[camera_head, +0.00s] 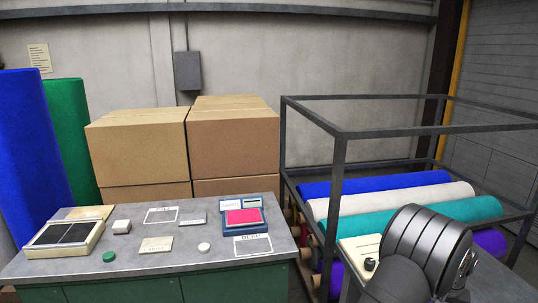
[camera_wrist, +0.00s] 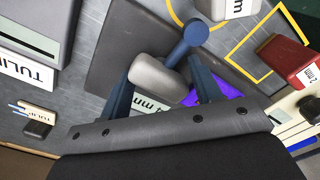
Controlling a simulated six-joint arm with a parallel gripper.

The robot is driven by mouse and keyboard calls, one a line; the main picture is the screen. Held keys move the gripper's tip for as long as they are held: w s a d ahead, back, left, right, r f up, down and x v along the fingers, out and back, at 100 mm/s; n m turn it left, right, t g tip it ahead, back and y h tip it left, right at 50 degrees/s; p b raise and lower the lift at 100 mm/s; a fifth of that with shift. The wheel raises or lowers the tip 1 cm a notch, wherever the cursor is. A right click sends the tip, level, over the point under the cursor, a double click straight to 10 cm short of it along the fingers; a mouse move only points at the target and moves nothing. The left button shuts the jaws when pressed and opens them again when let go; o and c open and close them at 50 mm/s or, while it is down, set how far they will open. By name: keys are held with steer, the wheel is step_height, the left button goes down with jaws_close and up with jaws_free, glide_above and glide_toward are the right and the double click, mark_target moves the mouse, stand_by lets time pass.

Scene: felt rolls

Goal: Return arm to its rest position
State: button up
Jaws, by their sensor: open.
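My arm shows at the lower right of the head view, a dark grey, ribbed, rounded link in front of the rack of rolls; the fingertips are not seen there. In the wrist view my gripper (camera_wrist: 160,77) has its two dark blue fingers spread apart. A light grey rounded block (camera_wrist: 156,78) shows between the fingers. A blue round knob on a short stem (camera_wrist: 195,32) is just beyond it. I cannot tell whether the fingers touch the block.
The grey table (camera_head: 130,272) carries a pink pad in a blue tray (camera_head: 248,217), a black two-part tray (camera_head: 62,233) and small blocks. The metal rack (camera_head: 340,190) with felt rolls (camera_head: 400,198) stands right. Boxes (camera_head: 233,140) stand behind. A red block (camera_wrist: 290,62) shows in the wrist view.

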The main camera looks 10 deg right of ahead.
steer(key=shift+n, duration=0.5)
step_height(320, 180, up, 5)
steer(key=shift+f, duration=0.2)
steer(key=shift+a+f, duration=0.1)
steer(key=shift+f, duration=0.25)
step_height(320, 180, down, 4)
steer(key=shift+r, duration=0.2)
steer(key=shift+f, duration=0.2)
steer(key=shift+m, duration=1.2)
step_height(320, 180, up, 11)
steer(key=s+a+r+n+t+h, duration=0.2)
steer(key=s+a+r+n+h, duration=0.2)
steer(key=a+r+n, duration=0.75)
steer(key=shift+m, duration=0.55)
steer(key=d+f, duration=0.1)
steer(key=f, duration=0.1)
steer(key=w+d+f, duration=0.1)
steer(key=d+f, duration=0.1)
steer(key=shift+w+d+f, duration=0.15)
steer(key=shift+d+f, duration=0.05)
steer(key=shift+d, duration=0.1)
